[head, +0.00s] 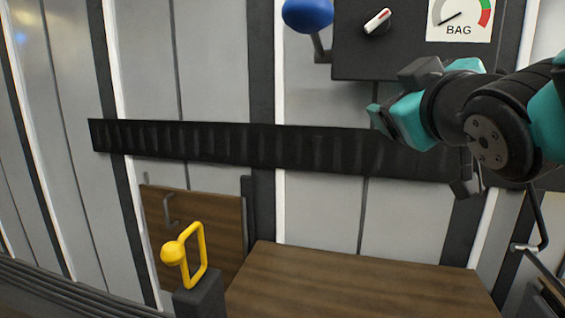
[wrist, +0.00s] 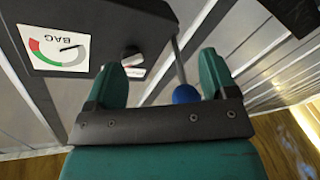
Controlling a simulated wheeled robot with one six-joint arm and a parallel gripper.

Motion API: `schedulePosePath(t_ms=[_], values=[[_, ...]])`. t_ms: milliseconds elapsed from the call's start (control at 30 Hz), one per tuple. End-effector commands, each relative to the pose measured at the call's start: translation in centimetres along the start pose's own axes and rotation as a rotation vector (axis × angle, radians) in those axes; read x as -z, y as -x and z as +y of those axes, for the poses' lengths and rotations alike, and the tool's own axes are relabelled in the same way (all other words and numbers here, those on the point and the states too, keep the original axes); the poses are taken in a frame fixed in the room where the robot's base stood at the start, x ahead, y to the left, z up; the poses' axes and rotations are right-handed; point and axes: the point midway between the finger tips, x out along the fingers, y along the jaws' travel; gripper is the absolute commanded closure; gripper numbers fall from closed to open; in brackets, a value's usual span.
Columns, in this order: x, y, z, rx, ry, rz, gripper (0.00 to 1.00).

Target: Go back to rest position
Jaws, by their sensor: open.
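My gripper (head: 393,102) is at the upper right of the head view, in front of the corrugated wall and just below the dark control box (head: 352,62). In the wrist view its two teal fingers (wrist: 163,75) stand apart with nothing held between them. The control box has a white-and-red knob (head: 377,21) and a BAG gauge (head: 459,20). A lever with a blue ball (head: 308,14) sticks out at the box's left side. The blue ball also shows in the wrist view (wrist: 186,94), partly behind the gripper, with the knob (wrist: 131,57) beyond the fingers.
A yellow handle with a ball (head: 197,252) stands on a dark post at the lower left. A wooden tabletop (head: 350,287) lies below my arm. A black ribbed strip (head: 230,143) crosses the wall. A wooden panel with a grey handle (head: 215,212) is behind the yellow handle.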

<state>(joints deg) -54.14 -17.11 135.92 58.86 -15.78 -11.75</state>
Motion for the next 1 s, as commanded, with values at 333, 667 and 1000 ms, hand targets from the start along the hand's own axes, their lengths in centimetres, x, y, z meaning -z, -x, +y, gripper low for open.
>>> schedulePosePath(t_ms=[333, 667, 1000], values=[[-14.5, 5.9, -12.4, 0.665, -0.232, -0.713, 0.21], [-16.8, 16.6, -15.7, 1.132, -0.285, -1.082, 0.21], [-8.8, 17.1, -10.2, 1.156, -0.278, -1.086, 0.21]])
